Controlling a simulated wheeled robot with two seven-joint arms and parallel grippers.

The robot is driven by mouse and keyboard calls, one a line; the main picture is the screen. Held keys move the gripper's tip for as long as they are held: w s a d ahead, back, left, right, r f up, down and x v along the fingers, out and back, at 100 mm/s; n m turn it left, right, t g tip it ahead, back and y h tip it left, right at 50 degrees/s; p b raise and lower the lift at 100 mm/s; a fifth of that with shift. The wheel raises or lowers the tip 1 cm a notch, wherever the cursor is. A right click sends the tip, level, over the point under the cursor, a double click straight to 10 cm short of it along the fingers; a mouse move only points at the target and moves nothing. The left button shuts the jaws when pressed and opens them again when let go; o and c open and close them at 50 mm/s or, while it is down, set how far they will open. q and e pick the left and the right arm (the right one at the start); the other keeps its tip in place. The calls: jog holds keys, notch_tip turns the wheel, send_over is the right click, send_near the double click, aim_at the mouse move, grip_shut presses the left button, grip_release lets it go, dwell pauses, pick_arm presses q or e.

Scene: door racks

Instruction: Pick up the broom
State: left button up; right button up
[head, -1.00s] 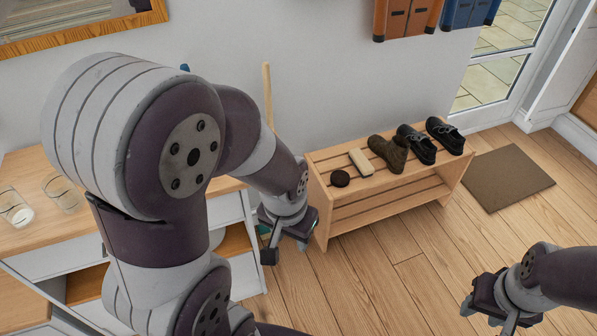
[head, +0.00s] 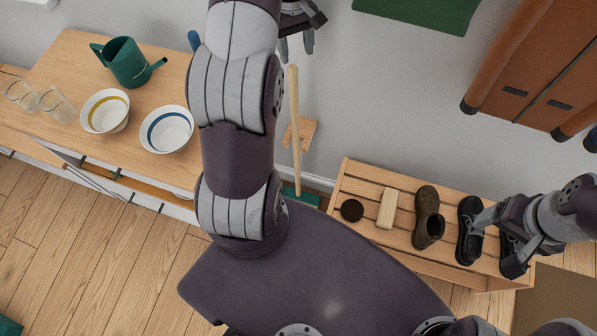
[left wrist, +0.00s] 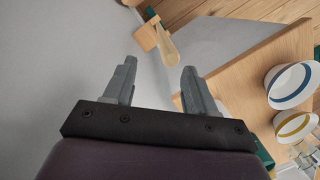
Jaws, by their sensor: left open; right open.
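The broom (head: 294,125) stands upright near the wall, between the wooden table and the shoe rack. It has a long pale wooden handle and a green head (head: 303,197) low down, partly hidden by my body. In the left wrist view its handle (left wrist: 166,46) shows foreshortened, beyond the gap between my fingers. My left gripper (head: 296,45) is open and empty, close to the handle's top end in the picture; the exact distance is unclear. My right gripper (head: 495,250) is open and appears over the dark shoes; I cannot tell whether it touches them.
The table (head: 75,60) holds a green watering can (head: 128,62), two bowls and glasses. The slatted shoe rack (head: 350,178) bears shoes, a brush (head: 387,208) and a round tin. A wooden piece (head: 307,130) is behind the broom. Brown hanging items (head: 530,60) are upper right.

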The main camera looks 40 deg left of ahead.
aim_at(293, 77)
pick_arm(q)
jog(key=f, duration=0.1)
jog(key=f+b, duration=0.1)
jog(key=f, duration=0.2)
jog(key=shift+s+a+b, duration=0.25)
jog(key=shift+s+b, duration=0.05)
jog(key=shift+b, duration=0.1)
jog(key=shift+s+f+p, duration=0.25)
jog(key=shift+s, duration=0.25)
jog(key=shift+s+f+p, duration=0.2)
jog(key=shift+s+p, duration=0.05)
jog(key=shift+s, duration=0.2)
jog(key=f, duration=0.2)
jog(key=w+d+f, duration=0.1)
jog(key=f, duration=0.1)
jog(key=shift+p, duration=0.35)
jog(key=shift+a, duration=0.1)
jog(key=shift+s+a, duration=0.1)
jog(key=shift+s, duration=0.05)
jog(key=shift+s+r, duration=0.1)
jog(key=shift+s, duration=0.05)
jog(key=c, duration=0.9)
grip_shut()
jog(key=shift+w, duration=0.2)
pick_arm(e)
jog(key=shift+s+a+f, duration=0.15)
jog(key=shift+s+f, duration=0.05)
jog(key=shift+f, duration=0.2)
jog(key=shift+s+a+f, duration=0.15)
jog(key=shift+f, duration=0.25)
